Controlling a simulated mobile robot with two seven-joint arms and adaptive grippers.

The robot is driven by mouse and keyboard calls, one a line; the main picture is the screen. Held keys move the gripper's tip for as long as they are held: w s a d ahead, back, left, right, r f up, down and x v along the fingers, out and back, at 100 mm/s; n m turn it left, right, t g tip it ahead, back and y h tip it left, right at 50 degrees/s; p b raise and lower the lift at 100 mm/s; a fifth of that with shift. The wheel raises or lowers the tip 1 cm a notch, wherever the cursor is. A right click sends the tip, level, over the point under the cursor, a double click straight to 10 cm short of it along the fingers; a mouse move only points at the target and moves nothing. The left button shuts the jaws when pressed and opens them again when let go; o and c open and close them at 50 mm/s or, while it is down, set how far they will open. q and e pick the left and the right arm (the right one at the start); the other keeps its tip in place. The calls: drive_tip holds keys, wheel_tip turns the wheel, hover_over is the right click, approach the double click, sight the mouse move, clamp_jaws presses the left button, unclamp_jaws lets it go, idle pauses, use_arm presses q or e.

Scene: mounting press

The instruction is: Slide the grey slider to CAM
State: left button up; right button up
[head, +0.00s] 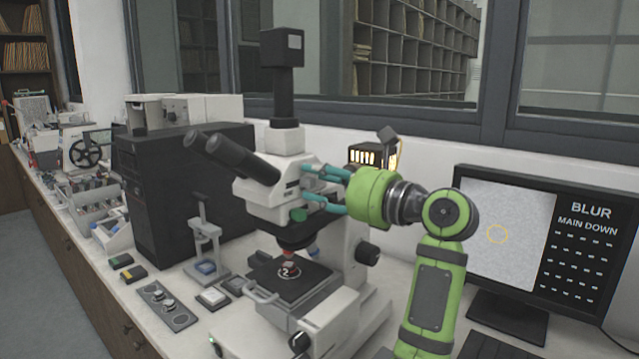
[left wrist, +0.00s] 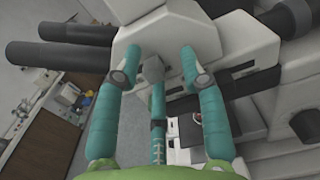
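The microscope (head: 270,190) stands on the bench with its head towards my left gripper (head: 312,183). The teal fingers reach the right side of the head. In the left wrist view, the left gripper (left wrist: 157,68) is open, its two outer fingers spread on either side of a small grey block (left wrist: 153,68), which appears to be the grey slider. A third finger points at this block from below; I cannot tell whether it touches. I cannot make out the slider or a CAM mark in the head view. My right gripper is not in view.
A camera (head: 282,48) tops the microscope. Dark eyepieces (head: 235,155) jut left. A green knob (head: 298,215) sits below the fingers. A monitor (head: 535,240) at right reads BLUR and MAIN DOWN. A small lamp box (head: 370,157) stands behind the arm. A black case (head: 175,190) stands left.

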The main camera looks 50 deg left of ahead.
use_arm(q)
drive_tip(key=w+d, duration=0.1)
drive_tip(key=d, duration=1.1)
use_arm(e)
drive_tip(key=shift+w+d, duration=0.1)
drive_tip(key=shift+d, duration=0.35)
use_arm(q)
drive_tip(key=shift+w, duration=0.1)
